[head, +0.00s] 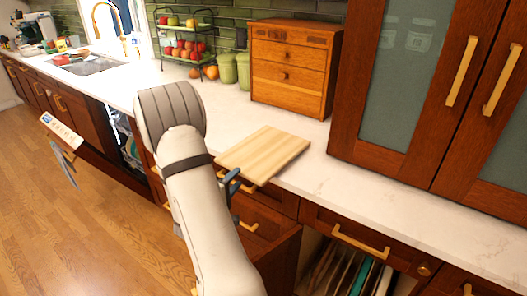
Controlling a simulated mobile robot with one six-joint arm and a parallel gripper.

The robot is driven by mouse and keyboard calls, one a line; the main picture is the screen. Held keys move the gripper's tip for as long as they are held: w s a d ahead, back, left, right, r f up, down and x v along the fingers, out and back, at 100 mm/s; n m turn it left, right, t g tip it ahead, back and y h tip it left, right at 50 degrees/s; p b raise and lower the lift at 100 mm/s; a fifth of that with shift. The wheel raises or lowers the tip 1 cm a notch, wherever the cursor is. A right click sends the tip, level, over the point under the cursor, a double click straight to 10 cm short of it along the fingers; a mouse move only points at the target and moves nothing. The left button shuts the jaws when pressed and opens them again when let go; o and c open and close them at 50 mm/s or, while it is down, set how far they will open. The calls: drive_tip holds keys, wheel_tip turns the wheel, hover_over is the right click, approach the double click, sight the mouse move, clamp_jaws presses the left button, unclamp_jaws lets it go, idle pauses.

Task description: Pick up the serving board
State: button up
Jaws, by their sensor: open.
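The serving board (263,153) is a flat, pale wooden rectangle with visible grain. It lies on the white countertop, with its near edge at or slightly past the counter's front edge. My gripper (233,194) is at the board's near left corner, in front of the counter. Its dark fingers are partly hidden behind my pale arm. The gripper is open, and I see nothing held in it. I cannot tell whether a finger touches the board or whether the board's edge is between the fingers.
A wooden drawer box (290,75) stands behind the board, beside green canisters (228,68) and a tiered fruit rack (187,45). A tall glass-door cabinet (400,90) rises at the right. Below, an open compartment holds trays (345,272). Bare countertop (375,187) lies right of the board.

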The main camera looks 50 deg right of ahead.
sight(245, 166)
drive_tip(key=d+p, duration=0.1)
drive_tip(key=d, duration=0.2)
drive_tip(key=w+d+p, duration=0.1)
drive_tip(key=d, duration=0.2)
drive_tip(key=shift+w+d+r, duration=0.15)
drive_tip(key=shift+d+r, duration=0.05)
drive_tip(key=shift+d, duration=0.05)
clamp_jaws()
